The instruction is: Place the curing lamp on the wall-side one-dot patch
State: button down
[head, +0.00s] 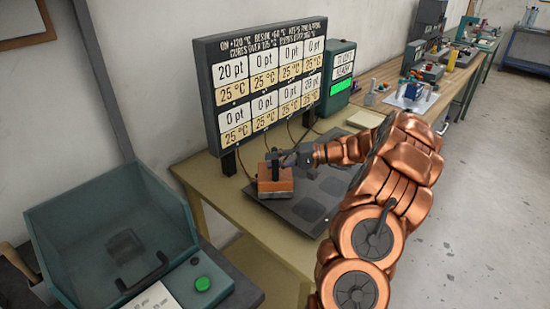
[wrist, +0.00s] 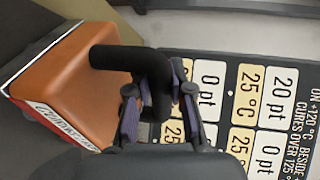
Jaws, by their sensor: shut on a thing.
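The curing lamp (head: 275,186) is an orange-brown box with a black handle (wrist: 125,58) on top. My gripper (head: 284,158) is shut on the handle; the wrist view shows its two purple-padded fingers (wrist: 160,98) on either side of it. The lamp is upright at the near left end of a dark grey plate (head: 335,186) with darker square patches. I cannot tell whether it touches the plate. The lamp and my arm cover part of the plate, and no dot marks are readable.
A display board (head: 265,85) stands behind the plate, every cell at 25 °C, top left 20 pt. A green-screened unit (head: 340,75) stands right of it. A teal clear-lidded box (head: 110,240) with a green button (head: 202,284) is at the front left. The long bench continues behind my arm.

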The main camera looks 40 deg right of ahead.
jog(key=shift+f, duration=0.2)
jog(key=c, duration=1)
grip_release()
jog(key=shift+c, duration=0.2)
jog(key=shift+r, duration=0.1)
jog(key=b+v, duration=0.4)
jog(key=v, duration=0.8)
